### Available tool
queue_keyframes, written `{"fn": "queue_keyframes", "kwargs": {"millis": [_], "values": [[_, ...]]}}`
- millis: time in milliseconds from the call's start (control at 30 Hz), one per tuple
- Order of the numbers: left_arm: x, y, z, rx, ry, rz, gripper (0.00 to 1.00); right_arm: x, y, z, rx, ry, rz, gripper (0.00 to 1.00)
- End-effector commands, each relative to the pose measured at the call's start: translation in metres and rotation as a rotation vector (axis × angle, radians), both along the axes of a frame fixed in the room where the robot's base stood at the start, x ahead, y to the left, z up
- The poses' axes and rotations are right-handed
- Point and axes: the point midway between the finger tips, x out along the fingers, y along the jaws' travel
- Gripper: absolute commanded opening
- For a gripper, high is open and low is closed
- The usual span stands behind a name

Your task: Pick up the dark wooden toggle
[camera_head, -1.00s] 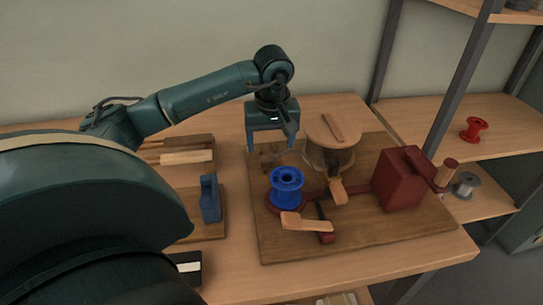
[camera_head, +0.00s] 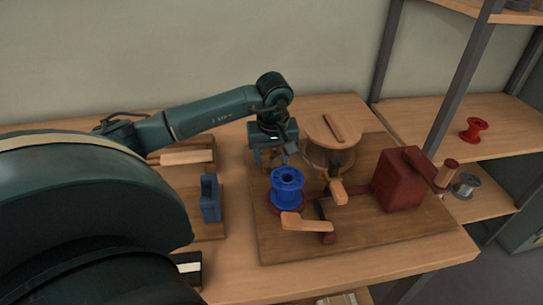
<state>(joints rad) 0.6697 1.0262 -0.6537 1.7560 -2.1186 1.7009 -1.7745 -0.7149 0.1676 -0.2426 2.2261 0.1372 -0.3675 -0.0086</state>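I cannot single out a dark wooden toggle for certain. My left gripper (camera_head: 271,160) points down over the back left part of a brown wooden board (camera_head: 370,232), just behind the blue spool (camera_head: 287,187). Its two fingers are apart, and I see nothing held between them. The fingers hide the patch of board under them. A round container with a wooden lid (camera_head: 348,133) stands right of the gripper, with a wooden bar (camera_head: 334,127) across its top. My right gripper is not in view.
The board also carries a dark red box (camera_head: 402,180) with a crank, and two orange-brown handles (camera_head: 306,222) (camera_head: 338,191). A blue upright piece (camera_head: 210,198) stands left of the board. A shelf at right holds a red spool (camera_head: 473,130) and a grey spool (camera_head: 465,185).

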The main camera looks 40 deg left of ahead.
Motion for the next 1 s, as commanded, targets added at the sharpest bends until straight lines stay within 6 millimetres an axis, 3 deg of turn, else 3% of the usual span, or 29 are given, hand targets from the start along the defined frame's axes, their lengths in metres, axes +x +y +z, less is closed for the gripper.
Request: {"fn": "queue_keyframes", "kwargs": {"millis": [333,600,767,1000], "values": [[0.0,0.0,0.0,0.0,0.0,0.0,0.25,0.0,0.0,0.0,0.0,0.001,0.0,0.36],[0.0,0.0,0.004,0.001,-0.001,0.001,0.25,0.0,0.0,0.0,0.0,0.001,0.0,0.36],[0.001,0.001,0.028,0.002,-0.004,0.001,0.25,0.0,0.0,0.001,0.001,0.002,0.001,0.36],[0.001,0.0,0.077,0.001,-0.005,0.002,0.25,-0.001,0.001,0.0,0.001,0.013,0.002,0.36]]}}
